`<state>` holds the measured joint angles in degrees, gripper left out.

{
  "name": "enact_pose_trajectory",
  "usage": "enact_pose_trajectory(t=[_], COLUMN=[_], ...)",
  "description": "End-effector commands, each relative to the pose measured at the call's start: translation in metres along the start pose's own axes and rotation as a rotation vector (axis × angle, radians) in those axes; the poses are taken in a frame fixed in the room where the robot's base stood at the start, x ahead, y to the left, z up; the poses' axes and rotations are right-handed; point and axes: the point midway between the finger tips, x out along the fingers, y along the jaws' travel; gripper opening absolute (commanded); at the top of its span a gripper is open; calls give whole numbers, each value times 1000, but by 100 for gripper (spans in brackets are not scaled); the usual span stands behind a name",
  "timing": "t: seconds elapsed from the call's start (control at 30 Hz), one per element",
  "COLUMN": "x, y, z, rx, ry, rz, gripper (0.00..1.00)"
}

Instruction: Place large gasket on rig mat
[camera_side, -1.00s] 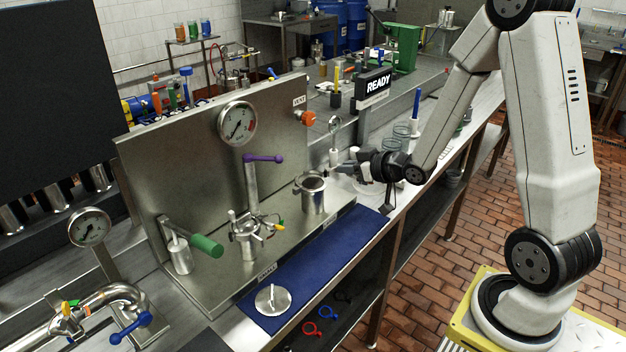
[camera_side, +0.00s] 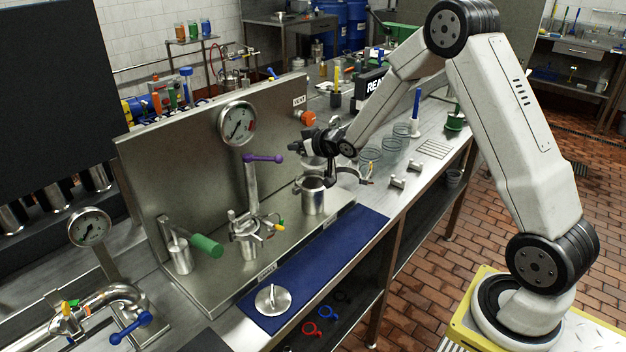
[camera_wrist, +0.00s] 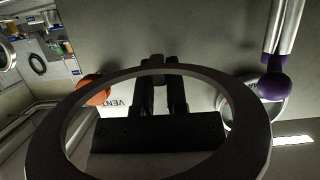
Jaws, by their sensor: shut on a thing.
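The large gasket shows in the wrist view as a wide dark grey ring (camera_wrist: 252,125). My gripper (camera_wrist: 167,75) is shut on its far rim, and the ring spreads back toward the camera. In the side view my gripper (camera_side: 303,146) is in the air above the open steel pot, in front of the steel back panel. There the gasket is small and hard to make out. The rig mat is the dark blue mat (camera_side: 325,255) along the bench's front edge, below and to the front of my gripper. Its middle is bare.
A steel disc with a handle (camera_side: 273,299) lies at the mat's near end. The steel pot (camera_side: 313,195), a purple-handled valve (camera_side: 263,158), a gauge (camera_side: 237,124) and an orange knob (camera_side: 307,118) stand close to my gripper. Glass dishes (camera_side: 370,157) stand to the right.

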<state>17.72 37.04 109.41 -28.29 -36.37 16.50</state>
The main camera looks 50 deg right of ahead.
Motion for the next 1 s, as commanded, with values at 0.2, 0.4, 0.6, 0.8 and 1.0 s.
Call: enact_pose_trajectory(t=[0.2,0.4,0.6,0.8,1.0], x=[12,15,16,23,34], y=[0,0,0,0,0], z=[22,28,31,49,56], rx=[0,-1,0,0,-1], ry=[-2,0,0,-3,0], rz=[-1,0,0,-1,1], gripper=[0,0,0,0,0])
